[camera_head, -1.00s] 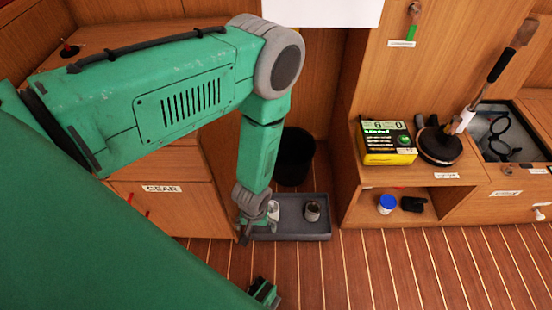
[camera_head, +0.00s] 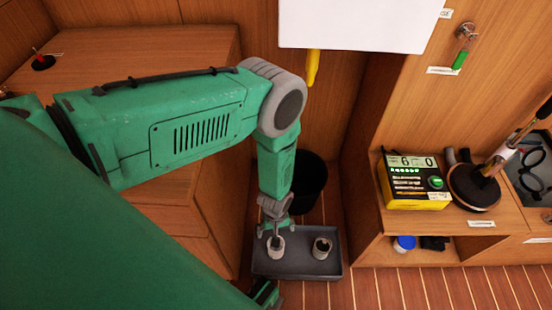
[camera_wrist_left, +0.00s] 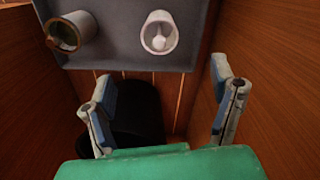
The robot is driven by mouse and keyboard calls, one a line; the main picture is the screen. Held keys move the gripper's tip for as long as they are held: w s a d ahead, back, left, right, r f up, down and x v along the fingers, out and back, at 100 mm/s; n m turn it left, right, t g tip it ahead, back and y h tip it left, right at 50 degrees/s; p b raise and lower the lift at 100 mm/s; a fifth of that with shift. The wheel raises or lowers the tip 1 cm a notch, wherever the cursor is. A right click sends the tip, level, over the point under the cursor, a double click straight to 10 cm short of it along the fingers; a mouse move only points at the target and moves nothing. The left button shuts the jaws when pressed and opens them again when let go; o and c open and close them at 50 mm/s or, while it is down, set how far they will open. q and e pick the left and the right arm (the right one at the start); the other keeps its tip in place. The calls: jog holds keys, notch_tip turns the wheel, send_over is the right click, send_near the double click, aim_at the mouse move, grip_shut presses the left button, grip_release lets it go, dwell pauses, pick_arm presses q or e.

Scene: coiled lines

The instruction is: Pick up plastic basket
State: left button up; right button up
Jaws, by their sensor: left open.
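A shallow dark grey tray (camera_head: 300,267) lies on the floor between the cabinets, holding two small cups. The left cup (camera_head: 276,248) is whitish; the right cup (camera_head: 321,248) has a dark inside. A black bin (camera_head: 309,185) stands behind the tray, partly hidden by my arm. I cannot tell whether tray or bin is the basket. My left gripper (camera_head: 275,232) points down over the tray's left part, by the left cup. In the left wrist view my gripper (camera_wrist_left: 165,100) is open and empty, with the bin (camera_wrist_left: 135,112) between its fingers and the tray (camera_wrist_left: 112,52) beyond.
Wooden cabinets wall in the space on both sides. The right shelf (camera_head: 480,218) carries a yellow and black box (camera_head: 412,182) and a round black object (camera_head: 474,187). A blue-lidded jar (camera_head: 404,243) sits below. Plank floor (camera_head: 400,290) is clear at the front right.

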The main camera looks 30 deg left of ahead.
pick_arm(q)
jog(key=f+b, duration=0.1)
jog(key=f, duration=0.1)
jog(key=f+b, duration=0.1)
jog(key=f, duration=0.2)
jog(key=f+b, duration=0.1)
jog(key=f, duration=0.1)
jog(key=shift+d+f+b, duration=0.4)
jog(key=shift+a+f, duration=0.15)
jog(key=shift+f, duration=0.1)
jog(key=f+b, duration=0.1)
jog(key=f, duration=0.1)
jog(key=f+b, duration=0.2)
jog(key=shift+a+f, duration=0.2)
jog(key=shift+f, duration=0.05)
jog(key=shift+d+f, duration=0.15)
jog(key=shift+f, duration=0.15)
jog(key=c, duration=0.5)
jog(key=shift+a, duration=0.2)
jog(key=c, duration=0.9)
jog(key=shift+d, duration=0.1)
